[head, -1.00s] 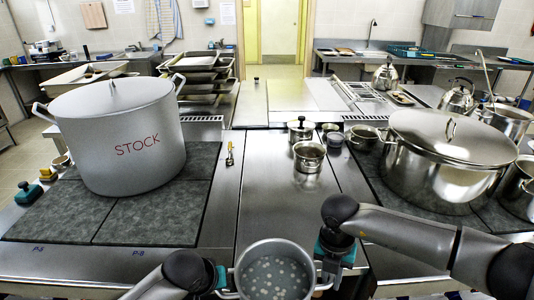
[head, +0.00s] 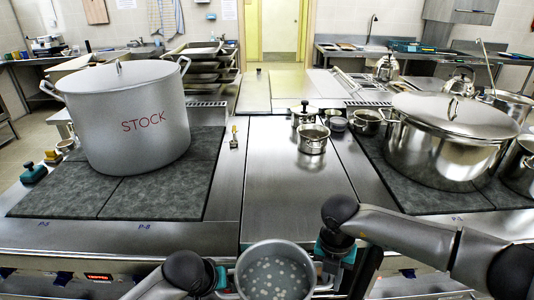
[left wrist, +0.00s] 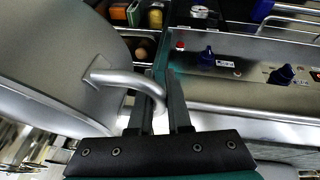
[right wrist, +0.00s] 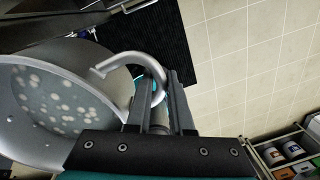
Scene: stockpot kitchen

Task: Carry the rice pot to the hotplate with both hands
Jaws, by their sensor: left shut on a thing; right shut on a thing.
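The rice pot (head: 243,271), a grey metal pot with pale grains in cloudy liquid, is at the bottom of the head view, in front of the counter. My left gripper (head: 222,280) is shut on its left handle, seen in the left wrist view (left wrist: 125,79). My right gripper (head: 322,265) is shut on its right handle, seen in the right wrist view (right wrist: 135,62). The pot looks about level. Dark tiled hotplates lie on the counter: a left one (head: 155,197) under the STOCK pot and a right one (head: 425,197) under a large lidded pot.
The STOCK pot (head: 140,125) covers the back of the left hotplate; its front tiles are bare. The large steel pot (head: 440,155) fills much of the right one. Between them the steel counter (head: 290,205) is clear in front, with small pots (head: 312,140) farther back.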

